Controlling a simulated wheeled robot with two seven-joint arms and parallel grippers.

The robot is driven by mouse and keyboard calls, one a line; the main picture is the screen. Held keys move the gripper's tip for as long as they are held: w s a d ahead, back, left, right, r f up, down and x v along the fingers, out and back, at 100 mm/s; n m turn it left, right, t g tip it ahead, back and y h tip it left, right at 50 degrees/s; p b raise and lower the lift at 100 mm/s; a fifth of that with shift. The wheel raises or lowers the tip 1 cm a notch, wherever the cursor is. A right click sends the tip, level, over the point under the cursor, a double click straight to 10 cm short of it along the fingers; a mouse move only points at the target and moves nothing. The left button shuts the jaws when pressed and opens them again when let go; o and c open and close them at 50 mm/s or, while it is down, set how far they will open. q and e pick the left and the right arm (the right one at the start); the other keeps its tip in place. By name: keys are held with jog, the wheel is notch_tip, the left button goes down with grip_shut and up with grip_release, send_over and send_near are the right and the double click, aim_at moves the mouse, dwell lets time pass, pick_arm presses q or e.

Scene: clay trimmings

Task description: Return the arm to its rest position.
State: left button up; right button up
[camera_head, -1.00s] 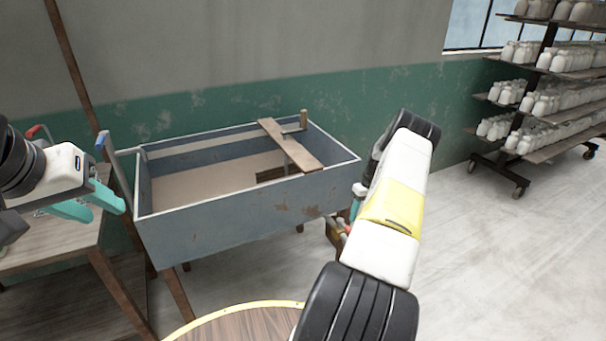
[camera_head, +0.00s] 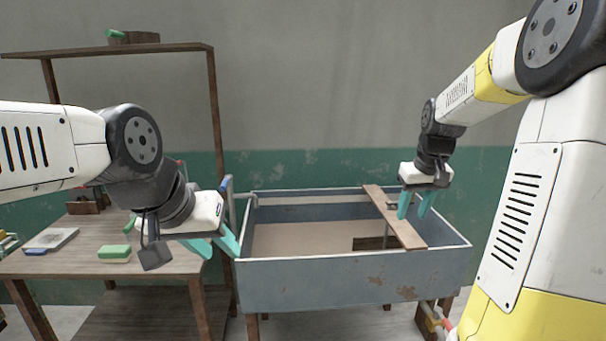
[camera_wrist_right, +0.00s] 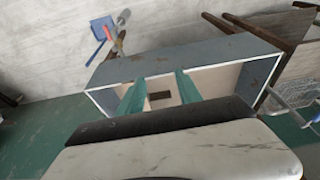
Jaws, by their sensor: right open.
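My right gripper (camera_head: 414,211) has its teal fingers apart with nothing between them. It is raised above the right part of the grey metal trough (camera_head: 350,282), close to the plank (camera_head: 395,218) lying across it. In the right wrist view the two fingers of the right gripper (camera_wrist_right: 160,80) are spread, with the trough (camera_wrist_right: 190,62) beyond them. My left gripper (camera_head: 221,252) hangs at the trough's left end, near the table corner. Its teal fingers are apart and I see nothing between them.
A wooden table (camera_head: 165,262) with a green block (camera_head: 114,252) stands left of the trough, under a shelf (camera_head: 130,48). A blue dustpan (camera_wrist_right: 102,28) shows beyond the trough in the right wrist view. The wall above the trough is bare.

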jog(key=s+a+r+t, duration=0.1)
jog(key=s+a, duration=0.3)
jog(key=s, duration=0.3)
jog(key=s+a+r+t+y, duration=0.1)
jog(key=s+a, duration=0.3)
jog(key=s, duration=0.4)
jog(key=s+a+r+t, duration=0.1)
jog(key=s+a+r, duration=0.2)
jog(key=s+a, duration=0.2)
jog(key=shift+s+m+y, duration=0.3)
jog(key=shift+s+y, duration=0.1)
jog(key=shift+s, duration=0.8)
jog(key=shift+c, duration=0.4)
